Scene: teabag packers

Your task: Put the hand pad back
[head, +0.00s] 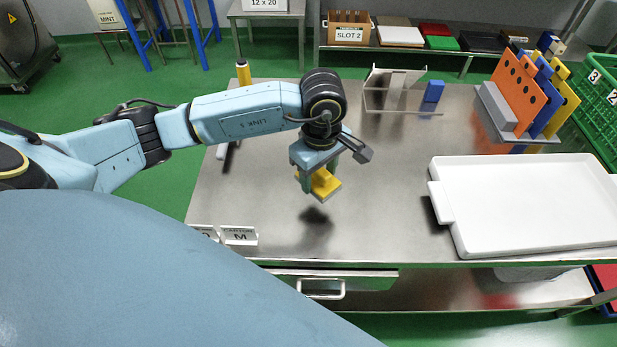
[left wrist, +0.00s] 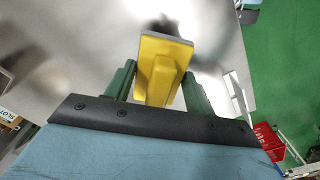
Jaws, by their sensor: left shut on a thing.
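My left gripper (head: 318,180) is shut on a yellow piece with a thin grey plate along its lower face, which looks like the hand pad (head: 326,186). It holds the hand pad above the steel table (head: 270,150), with a dark shadow on the table below. In the left wrist view the hand pad (left wrist: 160,70) sits between the two green fingers of the left gripper (left wrist: 158,84). Its grey-edged plate faces away from the palm. My right gripper is not in view.
A white tray (head: 448,222) lies at the table's right. A pale stand (head: 395,92) and a blue block (head: 433,91) are at the back. Orange, blue and yellow upright plates (head: 517,90) stand at back right. Small label cards (head: 239,236) stand at the front left edge. The table's middle is clear.

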